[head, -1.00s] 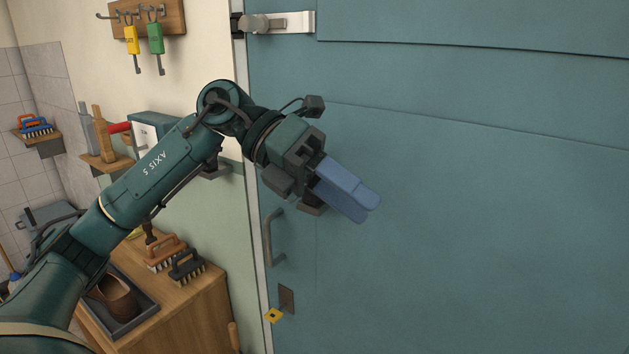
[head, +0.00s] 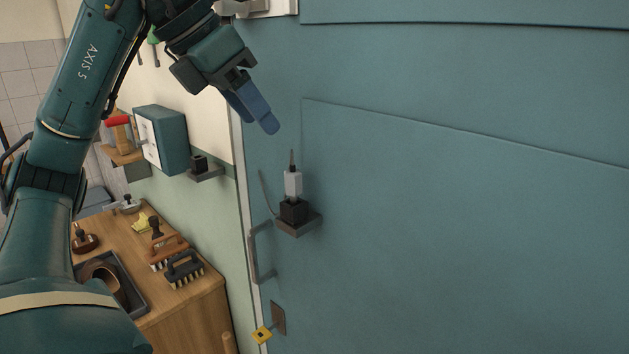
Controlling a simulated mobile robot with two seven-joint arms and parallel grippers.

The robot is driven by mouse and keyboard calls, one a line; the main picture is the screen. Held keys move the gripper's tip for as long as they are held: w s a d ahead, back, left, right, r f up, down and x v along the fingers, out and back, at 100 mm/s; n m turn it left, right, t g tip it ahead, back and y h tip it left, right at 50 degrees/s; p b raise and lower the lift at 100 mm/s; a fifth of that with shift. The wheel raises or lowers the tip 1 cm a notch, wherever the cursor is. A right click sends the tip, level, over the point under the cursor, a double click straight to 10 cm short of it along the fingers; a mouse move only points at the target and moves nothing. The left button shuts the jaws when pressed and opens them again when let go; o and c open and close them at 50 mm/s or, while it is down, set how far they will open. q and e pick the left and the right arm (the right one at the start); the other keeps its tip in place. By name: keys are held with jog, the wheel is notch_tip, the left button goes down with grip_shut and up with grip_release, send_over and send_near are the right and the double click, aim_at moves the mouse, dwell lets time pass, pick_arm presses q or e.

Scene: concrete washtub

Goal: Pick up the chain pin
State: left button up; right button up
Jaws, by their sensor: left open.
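What looks like the chain pin (head: 293,183) is a pale grey piece with a thin dark rod on top. It stands upright in a black block (head: 293,212) on a small ledge (head: 300,227) on the blue door. A thin grey strand shows just left of it; I cannot tell whether it is attached. My left gripper (head: 259,115), with blue fingers, is above and to the left of the pin, apart from it. It is open with nothing visible in it; its fingers overlap from this angle. My right gripper is not in view.
The blue door (head: 450,240) fills the right side. At left are a wall box (head: 165,140), a small bracket (head: 207,174) and a wooden cabinet (head: 195,305) with brushes (head: 184,270) and a tray.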

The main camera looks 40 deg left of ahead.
aim_at(289, 172)
pick_arm(q)
jog(key=x, duration=0.5)
jog(key=shift+s+f+b, duration=0.1)
jog(key=shift+f+b, duration=0.25)
jog(key=shift+f, duration=0.2)
jog(key=shift+s+d+x, duration=0.15)
jog(key=shift+x, duration=1.4)
jog(key=shift+s+d+x, duration=0.1)
jog(key=shift+s+x, duration=0.05)
jog(key=shift+x, duration=1.45)
jog(key=shift+f, duration=0.1)
jog(key=c, duration=1.1)
